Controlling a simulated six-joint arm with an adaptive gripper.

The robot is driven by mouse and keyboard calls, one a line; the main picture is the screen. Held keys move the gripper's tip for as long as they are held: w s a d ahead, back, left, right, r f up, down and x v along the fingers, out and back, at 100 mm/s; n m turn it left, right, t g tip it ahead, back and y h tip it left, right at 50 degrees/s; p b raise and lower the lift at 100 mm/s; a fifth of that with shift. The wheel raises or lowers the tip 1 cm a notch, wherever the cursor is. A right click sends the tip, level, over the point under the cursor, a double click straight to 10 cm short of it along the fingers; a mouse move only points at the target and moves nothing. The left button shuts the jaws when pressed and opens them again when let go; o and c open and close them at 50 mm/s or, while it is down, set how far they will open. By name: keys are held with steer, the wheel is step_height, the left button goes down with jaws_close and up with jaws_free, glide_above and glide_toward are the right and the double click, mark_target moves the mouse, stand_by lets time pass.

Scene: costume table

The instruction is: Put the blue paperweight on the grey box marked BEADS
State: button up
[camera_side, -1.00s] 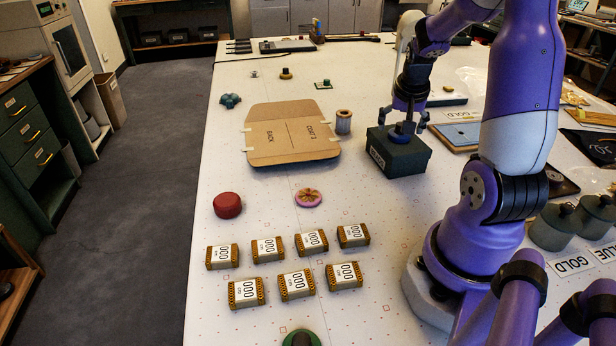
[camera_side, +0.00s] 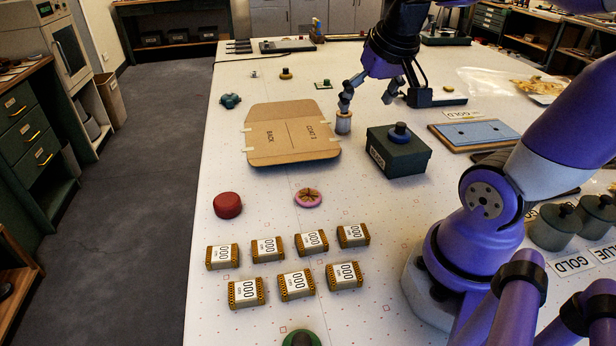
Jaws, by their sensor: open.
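The blue paperweight (camera_side: 400,131), round with a knob on top, rests on the lid of the dark grey box (camera_side: 399,157). The box carries a white label on its left side, too small and slanted to read. My gripper (camera_side: 367,98) is open and empty. It hangs above and behind the box, apart from the paperweight, with one finger close over the small thread spool (camera_side: 343,123). I cannot tell whether that finger touches the spool.
A cardboard pattern piece (camera_side: 290,145) lies left of the box. A blue tray (camera_side: 473,134) lies to its right. A red round piece (camera_side: 227,205), a pink disc (camera_side: 308,197) and several labelled packets (camera_side: 296,284) lie nearer. The table between the pink disc and the box is clear.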

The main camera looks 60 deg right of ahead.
steer(key=s+a+f+n+t+y, duration=0.1)
steer(key=s+a+n+y, duration=0.1)
steer(key=a+n, duration=0.5)
steer(key=a, duration=0.5)
steer(key=shift+f+y, duration=0.2)
steer(key=shift+y, duration=0.2)
